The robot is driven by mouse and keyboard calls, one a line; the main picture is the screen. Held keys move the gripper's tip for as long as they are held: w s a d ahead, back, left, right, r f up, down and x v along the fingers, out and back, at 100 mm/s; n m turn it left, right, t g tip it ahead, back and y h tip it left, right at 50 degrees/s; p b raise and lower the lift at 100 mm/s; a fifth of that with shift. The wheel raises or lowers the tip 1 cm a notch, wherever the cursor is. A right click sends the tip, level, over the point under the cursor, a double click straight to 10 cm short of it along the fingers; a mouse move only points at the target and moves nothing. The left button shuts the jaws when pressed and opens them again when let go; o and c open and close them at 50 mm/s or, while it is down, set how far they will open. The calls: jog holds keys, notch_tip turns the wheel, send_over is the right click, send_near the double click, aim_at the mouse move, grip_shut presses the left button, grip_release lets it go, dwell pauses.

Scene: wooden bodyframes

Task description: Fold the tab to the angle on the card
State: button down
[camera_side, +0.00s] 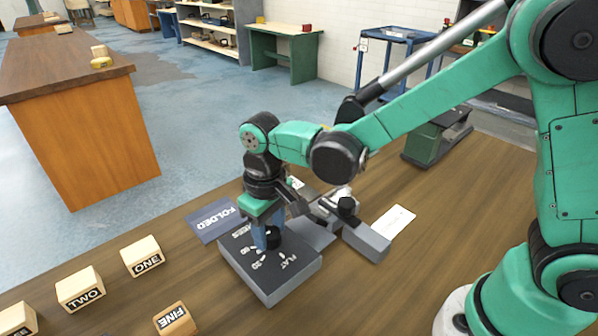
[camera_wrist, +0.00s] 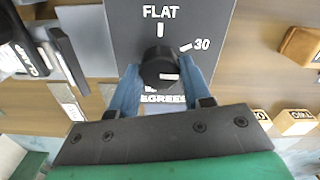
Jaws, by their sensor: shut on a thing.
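A dark grey dial box (camera_side: 262,288) lies on the bench, marked FLAT, 30, 60 and a partly hidden word ending in EGREES. My gripper (camera_wrist: 162,78) has its blue fingers on both sides of the black knob (camera_wrist: 158,62) and is shut on it. The knob carries a short white mark at its lower right in the wrist view. My gripper (camera_side: 267,238) points down onto the box in the side view. A grey metal fixture (camera_side: 366,243) stands beside the box. A white card (camera_side: 393,221) lies behind it, its writing too small to read. The tab cannot be made out.
A dark blue FOLDED mat (camera_side: 208,226) lies behind the box at left. Wooden blocks ONE (camera_side: 142,257), TWO (camera_side: 80,290) and FINE (camera_side: 174,320) stand to the left, with another partly cut off.

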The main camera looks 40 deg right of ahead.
aim_at(270, 232)
jog(key=m, duration=0.5)
jog(key=shift+m, duration=0.3)
dwell(0.4)
jog(key=shift+c, duration=1.9)
grip_release()
jog(key=shift+r, duration=0.1)
jog(key=shift+r, duration=2.75)
